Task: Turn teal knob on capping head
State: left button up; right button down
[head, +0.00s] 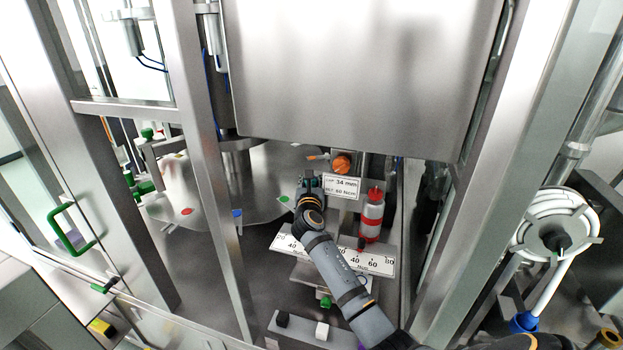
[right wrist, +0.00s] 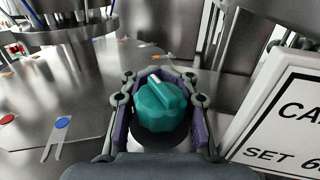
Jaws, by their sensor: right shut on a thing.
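The teal knob (right wrist: 160,104) fills the middle of the right wrist view, with a raised grip bar and a pale mark on its face. My right gripper (right wrist: 160,88) is around it, one finger on each side, shut on the knob. In the head view my right gripper (head: 311,186) reaches in from the lower right to the capping head and hides most of the knob. My left gripper is not in view.
A white sign (head: 341,186) reading 34 mm and 60 Ncm is just right of my right gripper. An orange knob (head: 342,163) is above it. A red-capped bottle (head: 371,216) stands to the right. Scale plates (head: 378,262) lie below. Steel frame posts (head: 215,180) stand at both sides.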

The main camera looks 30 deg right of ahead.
jog(key=c, duration=1.3)
grip_release()
jog(key=shift+f, duration=0.15)
jog(key=shift+o, duration=0.2)
